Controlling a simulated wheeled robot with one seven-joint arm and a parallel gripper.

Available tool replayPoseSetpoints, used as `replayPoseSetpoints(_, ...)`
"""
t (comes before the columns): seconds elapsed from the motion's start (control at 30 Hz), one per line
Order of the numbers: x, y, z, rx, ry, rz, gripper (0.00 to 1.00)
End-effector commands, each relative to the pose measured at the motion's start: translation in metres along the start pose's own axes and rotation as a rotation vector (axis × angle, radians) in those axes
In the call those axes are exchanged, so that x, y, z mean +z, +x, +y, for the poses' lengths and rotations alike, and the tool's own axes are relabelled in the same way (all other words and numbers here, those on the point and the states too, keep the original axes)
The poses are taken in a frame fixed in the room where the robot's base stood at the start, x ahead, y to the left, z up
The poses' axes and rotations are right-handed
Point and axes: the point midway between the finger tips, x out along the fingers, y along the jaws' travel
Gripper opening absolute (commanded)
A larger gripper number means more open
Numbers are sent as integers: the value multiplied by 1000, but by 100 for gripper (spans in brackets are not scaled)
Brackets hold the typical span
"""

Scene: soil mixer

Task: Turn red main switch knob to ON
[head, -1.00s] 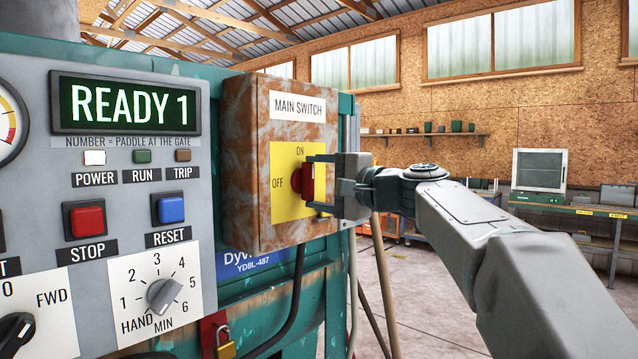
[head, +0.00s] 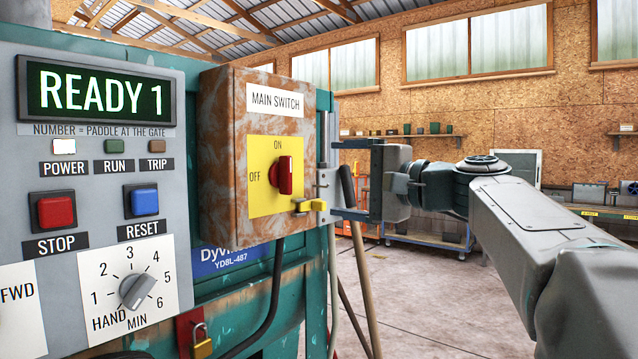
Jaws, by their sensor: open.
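The red main switch knob (head: 286,175) sits on a yellow plate (head: 262,205) on the front of a rusty switch box (head: 222,150). The plate reads ON at the top and OFF at the left. The knob's grip bar stands upright, in line with ON. My gripper (head: 335,178) is open and empty to the right of the knob, apart from it. Its two fingers point left, one above the other. The display (head: 97,94) reads READY 1, and the POWER lamp (head: 64,147) is white.
A small yellow latch piece (head: 311,205) juts out at the box's lower right, near my lower finger. The panel left of the box holds a STOP button (head: 57,211), a RESET button (head: 145,202) and a timer dial (head: 137,291).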

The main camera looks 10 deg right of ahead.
Motion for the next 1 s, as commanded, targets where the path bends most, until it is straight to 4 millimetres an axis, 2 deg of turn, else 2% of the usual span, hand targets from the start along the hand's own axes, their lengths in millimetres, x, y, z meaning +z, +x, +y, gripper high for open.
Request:
replayPoseSetpoints(0.1, 0, -17, 1, 0, 1, 0, 90)
replayPoseSetpoints(0.23, 0, -26, 0, 0, 1, 1, 90)
replayPoseSetpoints(0.67, 1, -28, 5, 19, 0, 1, 90)
replayPoseSetpoints(0.77, 5, -25, 23, 84, -9, 5, 90)
replayPoseSetpoints(0.83, 12, -23, 45, 163, -22, 7, 90)
replayPoseSetpoints(1.0, 33, -28, 118, 413, -90, -3, 90)
